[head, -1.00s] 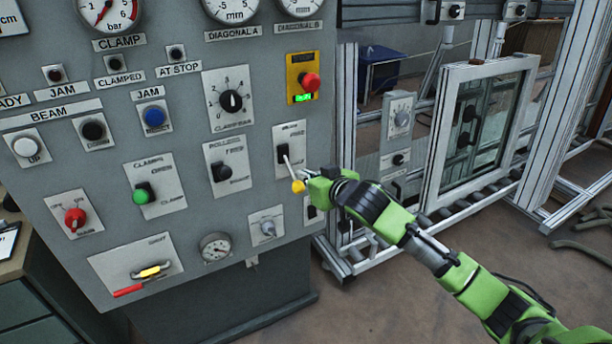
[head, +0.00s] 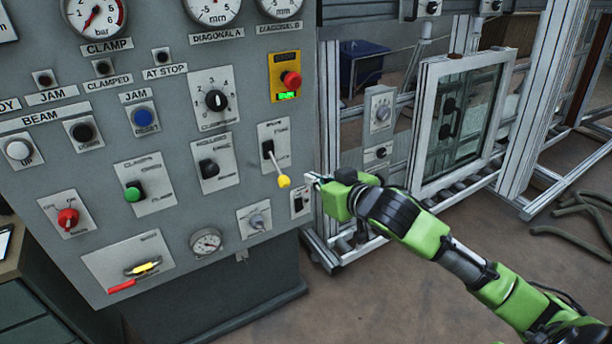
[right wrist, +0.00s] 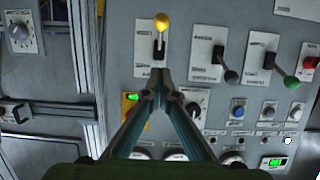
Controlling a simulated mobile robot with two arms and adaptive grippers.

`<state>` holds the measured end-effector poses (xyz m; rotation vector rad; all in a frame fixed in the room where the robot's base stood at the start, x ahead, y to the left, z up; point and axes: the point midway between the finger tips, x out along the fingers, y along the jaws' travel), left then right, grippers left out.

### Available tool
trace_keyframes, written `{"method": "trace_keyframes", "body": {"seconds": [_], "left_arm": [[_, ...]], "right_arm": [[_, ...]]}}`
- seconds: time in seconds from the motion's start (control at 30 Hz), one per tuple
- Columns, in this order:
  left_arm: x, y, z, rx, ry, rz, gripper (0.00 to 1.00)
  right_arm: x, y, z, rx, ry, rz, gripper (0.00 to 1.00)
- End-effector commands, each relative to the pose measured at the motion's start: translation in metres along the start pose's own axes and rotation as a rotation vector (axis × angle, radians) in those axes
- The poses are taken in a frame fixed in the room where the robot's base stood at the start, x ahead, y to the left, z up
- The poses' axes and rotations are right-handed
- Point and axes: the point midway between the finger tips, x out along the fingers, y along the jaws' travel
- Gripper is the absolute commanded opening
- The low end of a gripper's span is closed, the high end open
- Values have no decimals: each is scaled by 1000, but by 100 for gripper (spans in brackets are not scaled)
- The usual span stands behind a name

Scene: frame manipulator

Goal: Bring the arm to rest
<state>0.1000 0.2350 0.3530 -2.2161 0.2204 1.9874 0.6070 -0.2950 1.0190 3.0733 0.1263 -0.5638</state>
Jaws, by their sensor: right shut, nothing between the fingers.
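My right arm comes in from the right in the head view. Its gripper (head: 314,178) is shut and empty, just right of the yellow ball of a lever (head: 283,181) on the grey control panel (head: 110,235). A small gap shows between ball and fingertips in that view. In the right wrist view the two fingers meet at the tips (right wrist: 160,76), and the yellow ball (right wrist: 161,22) is beyond them, apart from them. My left gripper is not in view.
The panel carries several knobs, gauges and buttons, among them a red emergency button (head: 291,80) and a green-tipped lever (head: 134,192). A framed window (head: 462,120) stands in an aluminium rig behind the arm. Open floor (head: 390,300) lies below the arm.

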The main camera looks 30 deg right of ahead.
Motion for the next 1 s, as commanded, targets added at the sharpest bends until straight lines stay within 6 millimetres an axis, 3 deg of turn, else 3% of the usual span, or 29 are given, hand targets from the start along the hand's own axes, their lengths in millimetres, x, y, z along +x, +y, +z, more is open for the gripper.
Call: {"method": "trace_keyframes", "body": {"seconds": [0.63, 0.73, 0.87, 0.97, 1.0], "left_arm": [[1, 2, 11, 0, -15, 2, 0], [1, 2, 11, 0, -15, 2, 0], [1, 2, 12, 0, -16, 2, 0], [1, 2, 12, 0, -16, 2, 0], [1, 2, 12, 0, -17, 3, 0]], "right_arm": [[-7, 0, 1, 0, 0, 1, 0], [-1, 4, 10, 5, -12, 8, 0], [23, 24, 54, 23, -70, 43, 0], [47, 45, 117, 36, -148, 82, 0], [54, 53, 146, 38, -183, 97, 0]]}}
